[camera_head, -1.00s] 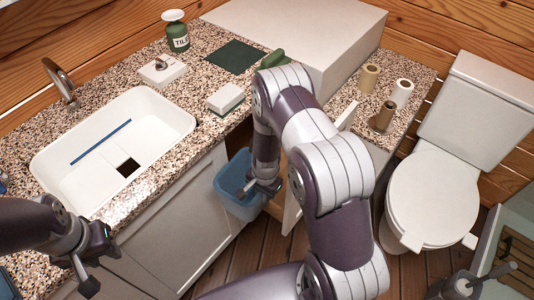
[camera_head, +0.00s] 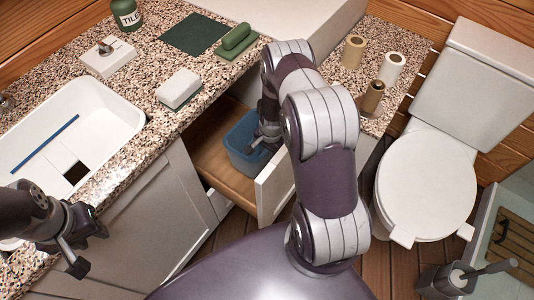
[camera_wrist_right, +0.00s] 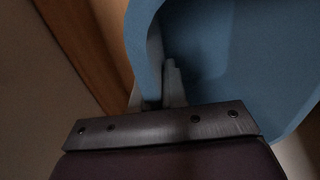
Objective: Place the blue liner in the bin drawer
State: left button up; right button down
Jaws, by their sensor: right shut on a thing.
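The blue liner (camera_head: 238,152) is an open-topped tub within the outline of the pulled-out bin drawer (camera_head: 213,165), behind its white front panel (camera_head: 271,187). I cannot tell whether it rests on the drawer's bottom. My right gripper (camera_head: 262,143) is shut on the liner's rim, at its side toward the drawer front. In the right wrist view, the fingers (camera_wrist_right: 170,88) grip the wall of the blue liner (camera_wrist_right: 215,60). My right arm hides part of the drawer and liner. My left gripper (camera_head: 88,248) is open and empty beside the sink counter.
The speckled counter (camera_head: 205,110) with the white sink (camera_head: 105,125) borders the drawer. A sponge block (camera_head: 180,90) sits near the counter's edge. The toilet (camera_head: 425,190) stands at right, with a brush holder (camera_head: 445,280) in front. Some wooden floor is clear.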

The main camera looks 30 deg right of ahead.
jog(key=shift+f, duration=0.75)
jog(key=c, duration=1.2)
grip_release()
jog(key=shift+o, duration=0.2)
